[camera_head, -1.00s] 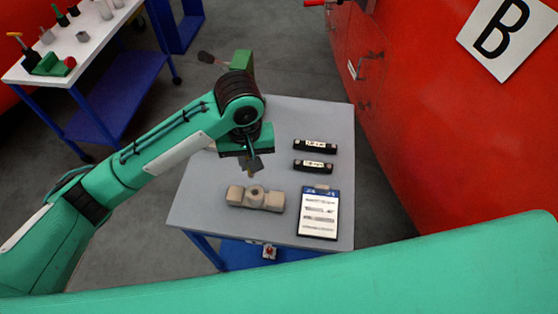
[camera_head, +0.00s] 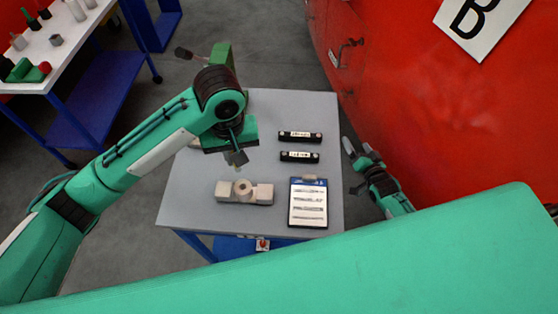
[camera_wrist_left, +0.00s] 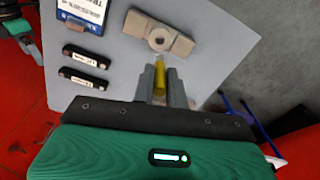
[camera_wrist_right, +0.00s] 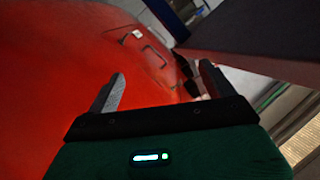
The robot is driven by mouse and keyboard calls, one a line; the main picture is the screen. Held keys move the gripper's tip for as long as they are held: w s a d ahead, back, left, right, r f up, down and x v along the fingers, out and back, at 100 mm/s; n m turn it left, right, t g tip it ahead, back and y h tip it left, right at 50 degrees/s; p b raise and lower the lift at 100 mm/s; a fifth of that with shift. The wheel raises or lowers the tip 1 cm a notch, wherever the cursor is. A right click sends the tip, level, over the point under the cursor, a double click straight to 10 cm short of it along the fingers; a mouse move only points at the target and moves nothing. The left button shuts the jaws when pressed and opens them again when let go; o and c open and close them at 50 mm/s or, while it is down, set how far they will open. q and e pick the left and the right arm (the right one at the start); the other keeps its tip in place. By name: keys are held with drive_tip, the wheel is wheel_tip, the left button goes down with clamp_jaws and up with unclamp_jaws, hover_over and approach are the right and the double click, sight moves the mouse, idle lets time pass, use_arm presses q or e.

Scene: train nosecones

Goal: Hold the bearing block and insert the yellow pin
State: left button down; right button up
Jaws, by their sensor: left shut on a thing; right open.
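The beige bearing block (camera_head: 260,193) lies on the grey table, its round bore facing up. It also shows in the left wrist view (camera_wrist_left: 178,42). My left gripper (camera_head: 236,158) hangs just above and behind the block. In the left wrist view its fingers are shut on the yellow pin (camera_wrist_left: 160,78), whose end points toward the block's bore and looks apart from it. My right gripper (camera_head: 353,168) is beyond the table's right edge, beside the red train. In the right wrist view its fingers (camera_wrist_right: 163,76) are spread and empty.
Two black labelled parts (camera_head: 300,136) (camera_head: 299,156) and a clipboard (camera_head: 308,203) lie on the grey table (camera_head: 190,185), right of the block. The red train wall (camera_head: 420,110) rises at the right. A white-topped workbench (camera_head: 75,32) stands at the back left.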

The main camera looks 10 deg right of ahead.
drive_tip(key=w+r+m+t+y, duration=0.1)
drive_tip(key=w+r+t, duration=0.15)
drive_tip(key=r, duration=0.55)
drive_tip(key=w+r+m+t, duration=0.1)
drive_tip(key=w+r, duration=0.2)
drive_tip(key=r, duration=0.5)
drive_tip(key=w+a+r+n+y, duration=0.2)
drive_tip(key=a+r+n+y, duration=0.3)
drive_tip(key=a+n, duration=0.5)
drive_tip(key=s+a+r+n+g+y, duration=0.25)
drive_tip(key=a+n+g+y, duration=0.85)
drive_tip(key=n, duration=1.5)
drive_tip(key=n+g+h, duration=0.4)
drive_tip(key=n+g, duration=0.8)
drive_tip(key=n, duration=1.6)
approach(249, 182)
drive_tip(key=shift+w+a+f+t, duration=0.15)
drive_tip(key=shift+w+t, duration=0.1)
drive_tip(key=shift+s+f, duration=0.1)
drive_tip(key=shift+f, duration=0.1)
drive_tip(key=shift+s+a+f+n, duration=0.1)
drive_tip(key=shift+f+n, duration=0.05)
drive_tip(key=shift+n, duration=0.15)
drive_tip(key=x, duration=1.1)
drive_tip(key=shift+s+a, duration=0.15)
drive_tip(key=shift+a, duration=0.15)
drive_tip(key=c, duration=1.5)
